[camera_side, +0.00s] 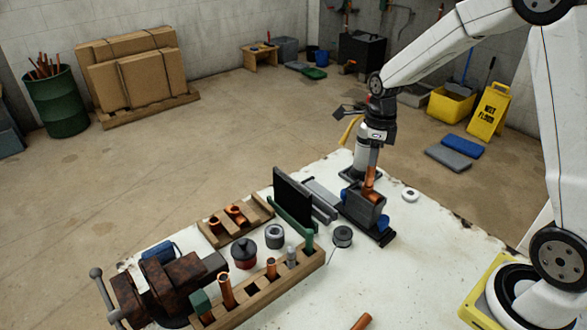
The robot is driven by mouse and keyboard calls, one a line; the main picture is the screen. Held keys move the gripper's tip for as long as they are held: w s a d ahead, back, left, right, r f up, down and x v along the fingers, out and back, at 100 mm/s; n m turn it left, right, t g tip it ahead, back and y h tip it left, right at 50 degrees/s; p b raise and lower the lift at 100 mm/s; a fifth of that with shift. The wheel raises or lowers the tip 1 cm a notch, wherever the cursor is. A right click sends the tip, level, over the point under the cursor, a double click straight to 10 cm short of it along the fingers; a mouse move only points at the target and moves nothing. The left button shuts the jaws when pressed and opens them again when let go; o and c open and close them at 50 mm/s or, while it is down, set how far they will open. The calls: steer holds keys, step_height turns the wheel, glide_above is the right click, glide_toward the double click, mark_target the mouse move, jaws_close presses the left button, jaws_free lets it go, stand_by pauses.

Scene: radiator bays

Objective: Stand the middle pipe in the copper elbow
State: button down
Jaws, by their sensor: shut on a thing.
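My gripper (374,150) points down over the right part of the white table. It is shut on a copper pipe (371,176), which is upright between its fingers. The pipe's lower end is just above or at a grey block (366,206) with blue parts at its sides. Copper shows at the top of this block, probably the copper elbow. I cannot tell where pipe and elbow part, or whether the pipe is inside it. A wooden rack (258,298) at the front holds a tall copper pipe (226,290), a shorter copper one (271,268), and grey and green pieces.
A rusty vise (170,290) stands at the front left. A wooden tray (252,222) holds copper fittings. Spools, a black upright panel (292,198) and a white ring (410,194) stand near the block. A loose copper piece (362,322) lies at the front. The table's right side is mostly clear.

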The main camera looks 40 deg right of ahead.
steer(key=shift+f, duration=0.4)
steer(key=shift+f, duration=0.2)
steer(key=shift+f, duration=0.6)
steer(key=shift+c, duration=1.9)
jaws_free()
steer(key=shift+r, duration=0.15)
steer(key=shift+r, duration=3.35)
